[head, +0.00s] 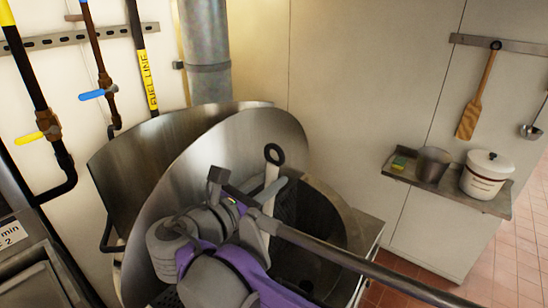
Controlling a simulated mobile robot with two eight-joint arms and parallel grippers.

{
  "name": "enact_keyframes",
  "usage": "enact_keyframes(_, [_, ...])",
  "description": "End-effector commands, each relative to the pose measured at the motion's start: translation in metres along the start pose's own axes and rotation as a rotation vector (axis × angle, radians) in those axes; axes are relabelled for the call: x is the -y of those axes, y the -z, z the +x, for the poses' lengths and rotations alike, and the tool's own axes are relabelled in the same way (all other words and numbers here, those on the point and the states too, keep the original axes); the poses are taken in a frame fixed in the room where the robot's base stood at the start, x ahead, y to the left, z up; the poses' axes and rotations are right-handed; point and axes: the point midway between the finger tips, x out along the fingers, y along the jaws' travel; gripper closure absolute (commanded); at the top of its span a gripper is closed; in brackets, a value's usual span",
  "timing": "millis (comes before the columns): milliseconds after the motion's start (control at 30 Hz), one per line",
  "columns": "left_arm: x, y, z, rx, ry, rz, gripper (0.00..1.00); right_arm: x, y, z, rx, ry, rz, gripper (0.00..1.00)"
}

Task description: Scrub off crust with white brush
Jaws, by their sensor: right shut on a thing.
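A white brush handle (271,174) with a black hanging ring at its top stands nearly upright over the kettle (352,228). My purple and grey right arm reaches over the kettle mouth. My right gripper (272,193) is shut on the white brush. The arm and a metal bar hide much of the gripper, and the brush head is out of sight. The kettle's inside is dark, and I cannot make out the crust. Its large round steel lid (235,140) stands raised behind. My left gripper is not in view.
A metal bar (350,257) runs diagonally across the front of the kettle. A wooden paddle (477,98) hangs above. Valved pipes (45,110) line the left wall.

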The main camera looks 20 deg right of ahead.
Motion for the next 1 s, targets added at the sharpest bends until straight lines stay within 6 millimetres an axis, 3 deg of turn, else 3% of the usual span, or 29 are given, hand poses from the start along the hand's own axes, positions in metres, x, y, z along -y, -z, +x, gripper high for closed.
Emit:
enact_keyframes(400, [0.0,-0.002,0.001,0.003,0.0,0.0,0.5,-0.004,0.085,0.007,0.0,0.001,-0.001,1.0])
enact_keyframes(600, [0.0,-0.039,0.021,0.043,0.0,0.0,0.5,-0.005,0.133,0.01,-0.004,0.002,-0.006,1.0])
enact_keyframes(1000, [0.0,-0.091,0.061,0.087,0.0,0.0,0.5,-0.008,0.211,0.018,-0.002,0.001,-0.004,1.0])
